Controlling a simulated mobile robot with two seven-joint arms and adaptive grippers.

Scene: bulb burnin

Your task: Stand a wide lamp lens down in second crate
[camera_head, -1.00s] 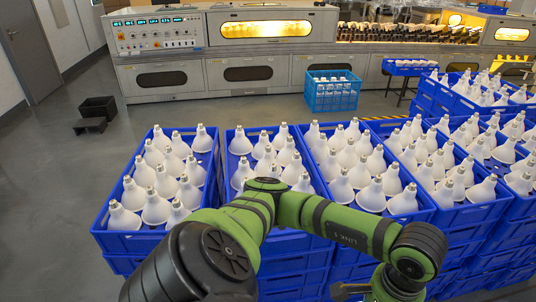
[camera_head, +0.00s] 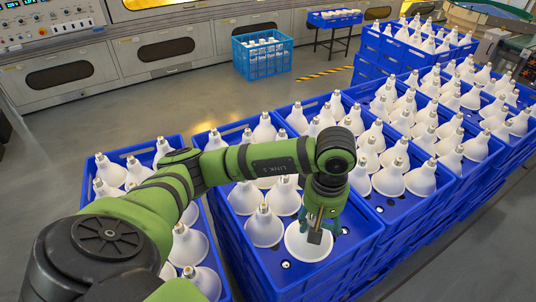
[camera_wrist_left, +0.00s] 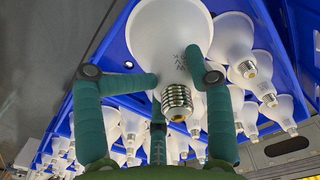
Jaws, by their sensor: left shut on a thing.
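My left gripper (camera_head: 318,218) is shut on a wide white lamp (camera_head: 308,246) at the near end of the second crate (camera_head: 335,270) from the left. The lamp's screw base points up and its broad lens end faces down. I cannot tell whether the lens touches the crate's insert. In the left wrist view, the gripper's green fingers (camera_wrist_left: 178,80) close around the neck of the lamp (camera_wrist_left: 172,35), with its threaded base towards me. The fingers hide part of the lamp in the head view. My right gripper is out of view.
Other lamps (camera_head: 264,228) stand close behind and left in the same crate. Bare blue insert shows right of the held lamp. A left crate (camera_head: 90,165) and right crates (camera_head: 445,185) hold several lamps. A light-blue crate (camera_head: 262,65) stands on the floor behind.

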